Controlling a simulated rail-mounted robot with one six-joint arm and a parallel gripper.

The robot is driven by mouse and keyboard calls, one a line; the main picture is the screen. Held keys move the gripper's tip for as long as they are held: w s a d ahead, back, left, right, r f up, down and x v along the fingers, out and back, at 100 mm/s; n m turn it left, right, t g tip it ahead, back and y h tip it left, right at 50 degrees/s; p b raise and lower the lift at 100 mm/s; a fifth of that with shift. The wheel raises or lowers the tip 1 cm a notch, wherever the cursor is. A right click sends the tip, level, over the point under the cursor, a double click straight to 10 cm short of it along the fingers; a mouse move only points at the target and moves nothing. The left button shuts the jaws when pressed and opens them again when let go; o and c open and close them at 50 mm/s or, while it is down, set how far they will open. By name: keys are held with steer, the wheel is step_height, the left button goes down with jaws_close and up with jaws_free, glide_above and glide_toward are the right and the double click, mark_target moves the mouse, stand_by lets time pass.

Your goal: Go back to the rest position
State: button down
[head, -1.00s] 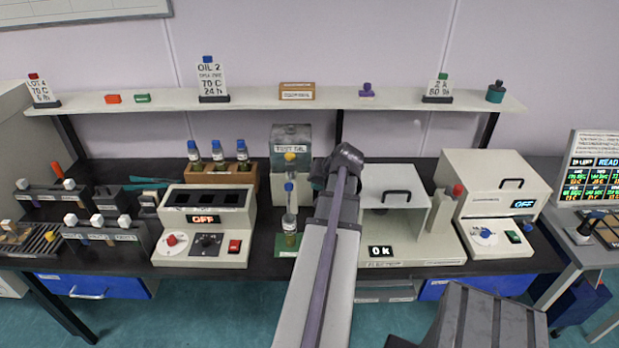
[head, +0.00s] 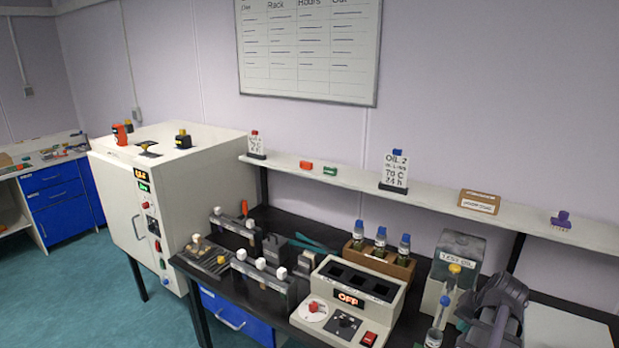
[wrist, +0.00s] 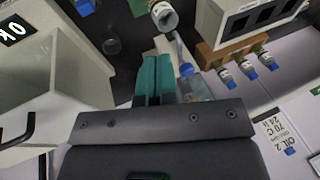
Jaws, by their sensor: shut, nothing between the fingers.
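My gripper shows in the wrist view as two teal fingers (wrist: 154,70) side by side with only a thin line between them. It is shut and empty, over the bench. In the head view my wrist and forearm stand at the lower right, just right of the test oil container (head: 456,262); the fingers are hidden there. In the wrist view a box with an OK display (wrist: 15,30) is left of the fingers, and a capped bottle (wrist: 163,15) is beyond their tips.
A heater block (head: 350,298) reading OFF stands on the black bench. A wooden rack (head: 378,265) holds capped bottles behind it. A white shelf (head: 440,203) with signs runs along the wall. A large white oven (head: 175,200) stands left. Floor (head: 80,280) is clear at lower left.

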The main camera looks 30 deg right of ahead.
steer(key=w+a+f+n+g+y+b, duration=0.1)
steer(key=w+a+n+g, duration=0.1)
steer(key=w+a, duration=0.55)
steer(key=w+a+f+n+g, duration=0.1)
steer(key=w+a+f+n, duration=0.2)
steer(key=a, duration=0.7)
steer(key=w+a+n+b, duration=0.1)
steer(key=w+a+n, duration=0.2)
steer(key=a, duration=1.1)
steer(key=w+a+n+g, duration=0.1)
steer(key=w+a+n, duration=0.3)
steer(key=a, duration=1)
steer(key=shift+w+a+f+n+b, duration=0.2)
steer(key=shift+w+n+b, duration=0.1)
steer(key=shift+n+b, duration=0.15)
